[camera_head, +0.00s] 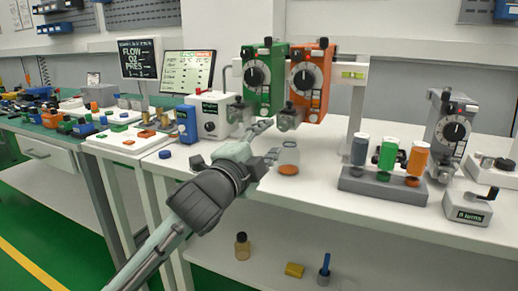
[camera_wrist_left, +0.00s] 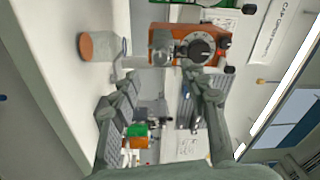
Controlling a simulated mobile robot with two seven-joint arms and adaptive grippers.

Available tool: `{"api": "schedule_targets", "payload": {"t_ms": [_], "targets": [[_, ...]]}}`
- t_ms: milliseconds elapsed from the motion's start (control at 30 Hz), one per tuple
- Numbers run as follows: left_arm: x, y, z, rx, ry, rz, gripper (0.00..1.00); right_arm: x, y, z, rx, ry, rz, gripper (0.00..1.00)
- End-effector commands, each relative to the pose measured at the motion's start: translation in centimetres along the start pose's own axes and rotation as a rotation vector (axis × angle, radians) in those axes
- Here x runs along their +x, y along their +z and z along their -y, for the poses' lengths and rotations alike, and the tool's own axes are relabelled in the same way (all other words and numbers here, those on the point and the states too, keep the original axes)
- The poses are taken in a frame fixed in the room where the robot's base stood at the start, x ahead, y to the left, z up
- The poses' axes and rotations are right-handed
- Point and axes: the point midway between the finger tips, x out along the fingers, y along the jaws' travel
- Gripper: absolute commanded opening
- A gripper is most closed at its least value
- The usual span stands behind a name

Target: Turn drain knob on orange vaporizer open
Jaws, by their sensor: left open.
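The orange vaporizer (camera_head: 312,72) hangs beside the green vaporizer (camera_head: 266,74) above the white bench. It has a black dial on its front and a grey drain fitting (camera_head: 289,119) at its lower left; I cannot tell its turn position. In the left wrist view, the orange vaporizer (camera_wrist_left: 184,48) is at the top, with the grey fitting (camera_wrist_left: 163,47) at its left. My left gripper (camera_head: 269,141) is open and empty, just below and left of the fitting. In the left wrist view its fingers (camera_wrist_left: 161,78) point towards the fitting, apart from it. My right gripper is out of view.
A clear jar with an orange base (camera_head: 289,169) stands on the bench, close to my left gripper. A rack (camera_head: 383,188) with grey, green and orange bottles stands right. A white and blue device (camera_head: 208,117) stands left. Bare bench lies in front of the jar.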

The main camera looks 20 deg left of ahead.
Motion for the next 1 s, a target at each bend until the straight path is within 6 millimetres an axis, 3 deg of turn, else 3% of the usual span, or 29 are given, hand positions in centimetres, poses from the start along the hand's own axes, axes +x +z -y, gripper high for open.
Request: {"api": "schedule_targets", "payload": {"t_ms": [100,300,1000], "targets": [[-2.4,0.0,-0.1,0.001,0.002,-0.001,0.45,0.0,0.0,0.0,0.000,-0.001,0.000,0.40],[-4.6,0.1,-0.1,0.001,0.001,0.001,0.45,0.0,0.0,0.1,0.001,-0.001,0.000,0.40],[-5.0,0.0,0.0,0.000,0.000,0.000,0.45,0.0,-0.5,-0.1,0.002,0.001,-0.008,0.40]]}}
